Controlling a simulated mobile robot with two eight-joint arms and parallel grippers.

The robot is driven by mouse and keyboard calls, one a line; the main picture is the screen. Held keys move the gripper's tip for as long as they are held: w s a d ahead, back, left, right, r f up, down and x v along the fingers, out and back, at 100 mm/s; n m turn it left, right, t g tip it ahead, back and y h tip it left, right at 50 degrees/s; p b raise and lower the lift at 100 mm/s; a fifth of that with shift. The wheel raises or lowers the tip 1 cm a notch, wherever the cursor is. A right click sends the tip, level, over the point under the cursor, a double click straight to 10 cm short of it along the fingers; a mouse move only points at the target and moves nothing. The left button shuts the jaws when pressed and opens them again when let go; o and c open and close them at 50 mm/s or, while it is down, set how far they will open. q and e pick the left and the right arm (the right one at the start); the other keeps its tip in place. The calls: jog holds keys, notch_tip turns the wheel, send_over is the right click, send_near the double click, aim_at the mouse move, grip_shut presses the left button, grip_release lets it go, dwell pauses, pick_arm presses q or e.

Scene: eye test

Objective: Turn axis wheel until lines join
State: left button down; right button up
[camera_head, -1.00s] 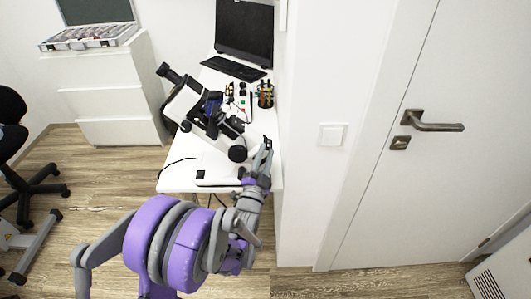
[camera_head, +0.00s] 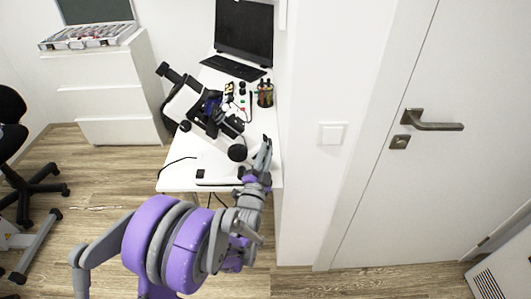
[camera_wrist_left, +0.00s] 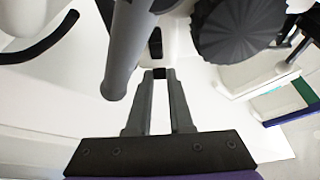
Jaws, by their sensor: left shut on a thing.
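A white and black optical instrument (camera_head: 187,103), built like a tilted lensmeter, stands on the white desk. A large round black knob (camera_head: 237,153) is on its near right side. A large dark ridged wheel (camera_wrist_left: 240,28) shows at the top of the left wrist view; I cannot tell whether it is the axis wheel. My left gripper (camera_head: 265,148) is just right of the knob. In the wrist view the gripper (camera_wrist_left: 160,75) has its fingers close together with a small dark part between the tips, below and left of the ridged wheel, apart from it. The lines are not visible. My right gripper is out of view.
The white desk (camera_head: 208,165) carries a monitor (camera_head: 245,32), a keyboard (camera_head: 233,68) and a pen holder (camera_head: 265,95). A wall edge is close to the right of my gripper. A drawer cabinet (camera_head: 115,95) and an office chair are at left.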

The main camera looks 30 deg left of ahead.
pick_arm(q)
jog(key=shift+w, duration=0.1)
jog(key=w+n+g+y, duration=0.1)
jog(key=g, duration=0.1)
jog(key=w+r+n+g+y, duration=0.1)
jog(key=g, duration=0.1)
jog(key=n+g+y+b, duration=0.1)
jog(key=n+y, duration=0.1)
jog(key=shift+w+d+r+g, duration=0.1)
jog(key=shift+w+r+g, duration=0.15)
jog(key=shift+w+g, duration=0.15)
jog(key=shift+w+r+n+g+y, duration=0.15)
jog(key=shift+w+n+g, duration=0.15)
jog(key=shift+g, duration=0.3)
jog(key=shift+w+r+n+g+y, duration=0.15)
jog(key=shift+w+n+g, duration=0.15)
jog(key=shift+g, duration=0.3)
jog(key=shift+w+a+n+g+y, duration=0.3)
jog(key=shift+w+a+n+g, duration=0.15)
jog(key=shift+g, duration=0.45)
jog(key=c, duration=1.1)
grip_release()
